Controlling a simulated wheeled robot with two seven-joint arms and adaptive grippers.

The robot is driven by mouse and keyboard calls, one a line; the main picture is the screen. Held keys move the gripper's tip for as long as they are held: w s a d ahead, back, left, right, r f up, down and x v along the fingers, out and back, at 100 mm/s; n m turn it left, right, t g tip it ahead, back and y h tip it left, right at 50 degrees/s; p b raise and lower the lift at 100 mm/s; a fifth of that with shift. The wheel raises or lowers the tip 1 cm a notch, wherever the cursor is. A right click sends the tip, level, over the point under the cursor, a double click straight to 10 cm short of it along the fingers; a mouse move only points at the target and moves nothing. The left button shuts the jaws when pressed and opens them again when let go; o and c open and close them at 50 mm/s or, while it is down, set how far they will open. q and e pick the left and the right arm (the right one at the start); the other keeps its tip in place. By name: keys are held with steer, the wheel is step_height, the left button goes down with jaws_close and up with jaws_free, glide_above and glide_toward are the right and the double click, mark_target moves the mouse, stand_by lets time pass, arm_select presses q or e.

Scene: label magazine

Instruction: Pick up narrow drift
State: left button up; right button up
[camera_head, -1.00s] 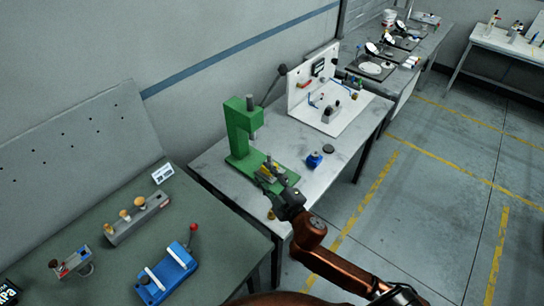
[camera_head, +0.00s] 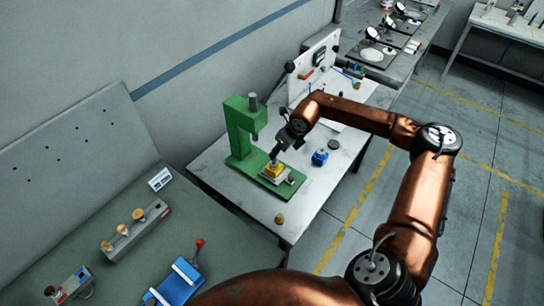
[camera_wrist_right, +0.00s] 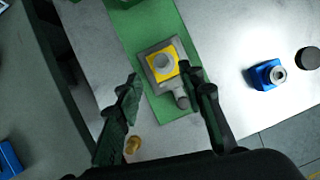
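I cannot tell for certain which thing is the narrow drift. A small brass piece (camera_head: 280,218) stands near the front edge of the metal table; it also shows in the right wrist view (camera_wrist_right: 132,145), beside the left finger. My right gripper (camera_head: 274,158) is over the base of the green press (camera_head: 238,130). In the right wrist view its fingers (camera_wrist_right: 159,72) are spread, with nothing held. Below and between them is a yellow block (camera_wrist_right: 163,62) with a round grey top, in a grey fixture (camera_wrist_right: 181,99). My left gripper is out of view.
A blue block (camera_head: 320,157) and a black disc (camera_head: 333,144) lie right of the press. On the green bench are a rack of wooden-topped pieces (camera_head: 137,231), a blue fixture (camera_head: 175,282) and a small white card (camera_head: 160,179). A white panel stands behind my right arm.

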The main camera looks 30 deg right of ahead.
steer(key=x, duration=0.5)
steer(key=p+x, duration=0.1)
steer(key=x, duration=0.1)
steer(key=shift+w+d+f, duration=0.25)
steer(key=shift+w, duration=0.05)
jaws_close()
